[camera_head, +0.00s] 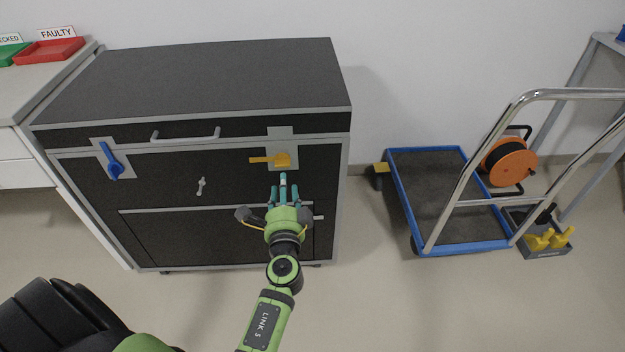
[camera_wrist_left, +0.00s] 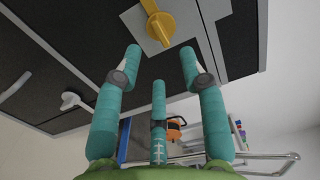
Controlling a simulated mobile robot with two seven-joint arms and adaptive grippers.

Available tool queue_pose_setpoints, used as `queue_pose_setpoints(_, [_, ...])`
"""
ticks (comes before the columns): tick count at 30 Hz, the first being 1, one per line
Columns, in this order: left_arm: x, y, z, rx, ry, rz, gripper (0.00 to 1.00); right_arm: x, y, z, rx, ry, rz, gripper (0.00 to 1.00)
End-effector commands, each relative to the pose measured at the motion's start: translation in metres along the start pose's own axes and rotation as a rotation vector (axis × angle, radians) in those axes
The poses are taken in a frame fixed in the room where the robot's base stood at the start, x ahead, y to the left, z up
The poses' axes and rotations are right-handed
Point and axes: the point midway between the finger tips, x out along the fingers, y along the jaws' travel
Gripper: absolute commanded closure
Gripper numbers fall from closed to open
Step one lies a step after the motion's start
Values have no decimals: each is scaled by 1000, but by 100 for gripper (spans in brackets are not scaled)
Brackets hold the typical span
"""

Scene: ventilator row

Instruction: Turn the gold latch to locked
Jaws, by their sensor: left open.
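The gold latch (camera_head: 282,160) sits on a grey plate near the top right of the black case's front. Its handle points left and lies about level in the head view. The latch (camera_wrist_left: 160,24) also shows at the top of the left wrist view, partly cut off by the frame edge. My left gripper (camera_head: 283,187) is just below the latch in the head view. Its teal fingers (camera_wrist_left: 160,62) are spread with nothing between them and appear apart from the latch. My right gripper is not in view.
The black case (camera_head: 220,75) also carries a blue latch (camera_head: 113,165), a small pale latch (camera_head: 201,187) and a bar handle (camera_head: 186,135). A trolley (camera_head: 430,190) with a metal handle stands to the right, near an orange reel (camera_head: 508,162). Clear floor lies between case and trolley.

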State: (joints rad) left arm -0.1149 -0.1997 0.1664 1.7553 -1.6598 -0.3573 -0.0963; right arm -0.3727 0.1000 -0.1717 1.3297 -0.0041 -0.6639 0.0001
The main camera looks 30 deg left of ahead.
Motion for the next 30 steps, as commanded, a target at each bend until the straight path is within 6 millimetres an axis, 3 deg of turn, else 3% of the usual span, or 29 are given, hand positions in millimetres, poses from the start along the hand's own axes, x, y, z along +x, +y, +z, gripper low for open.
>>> queue_pose_setpoints(12, [58, 0, -1, -1, 2, 1, 59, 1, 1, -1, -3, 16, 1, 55])
queue_pose_setpoints(23, [66, 0, -1, -2, 3, 3, 59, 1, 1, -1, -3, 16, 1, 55])
queue_pose_setpoints(24, [66, 0, -1, -2, 3, 3, 63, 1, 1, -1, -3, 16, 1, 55])
queue_pose_setpoints(27, [66, 0, -1, -2, 3, 3, 100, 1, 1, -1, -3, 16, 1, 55])
queue_pose_setpoints(30, [66, 0, -1, -2, 3, 3, 100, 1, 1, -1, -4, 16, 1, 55])
